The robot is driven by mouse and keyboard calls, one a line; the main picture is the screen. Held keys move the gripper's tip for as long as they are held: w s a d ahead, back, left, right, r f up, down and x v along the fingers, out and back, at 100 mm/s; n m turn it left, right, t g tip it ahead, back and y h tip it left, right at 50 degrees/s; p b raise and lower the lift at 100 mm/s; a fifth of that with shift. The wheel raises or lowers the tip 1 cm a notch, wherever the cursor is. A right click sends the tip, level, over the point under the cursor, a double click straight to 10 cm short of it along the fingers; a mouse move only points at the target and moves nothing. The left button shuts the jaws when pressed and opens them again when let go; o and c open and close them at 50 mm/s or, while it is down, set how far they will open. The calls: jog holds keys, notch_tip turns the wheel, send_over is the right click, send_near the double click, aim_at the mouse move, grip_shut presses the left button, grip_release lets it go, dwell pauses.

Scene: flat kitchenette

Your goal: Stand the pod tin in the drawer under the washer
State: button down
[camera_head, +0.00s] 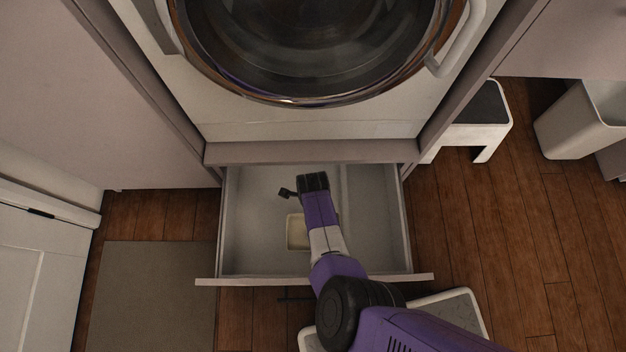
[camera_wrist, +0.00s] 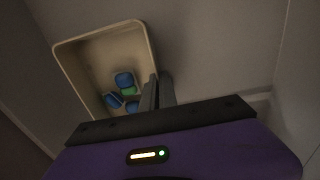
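The pod tin (camera_head: 296,233) is a cream, open-topped box inside the pulled-out drawer (camera_head: 260,262) under the washer. It is upright, left of my arm, which hides part of it. The wrist view shows the tin (camera_wrist: 82,66) with several blue and green pods inside. My gripper (camera_wrist: 157,90) is at the tin's near right side, its two dark fingers close together on either side of the tin's wall. The head view does not show the fingertips clearly. I cannot tell whether the tin's base touches the drawer floor.
The washer (camera_head: 310,128) stands behind the drawer. A raised strip divides the drawer on the right. A white step stool (camera_head: 463,133) and a white bin (camera_head: 578,128) stand at right. A grey mat (camera_head: 150,290) lies on the wooden floor at left.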

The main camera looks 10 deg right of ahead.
jog(key=shift+f, duration=0.25)
jog(key=c, duration=1.7)
grip_release()
notch_tip(320, 180, up, 13)
jog(key=p, duration=1)
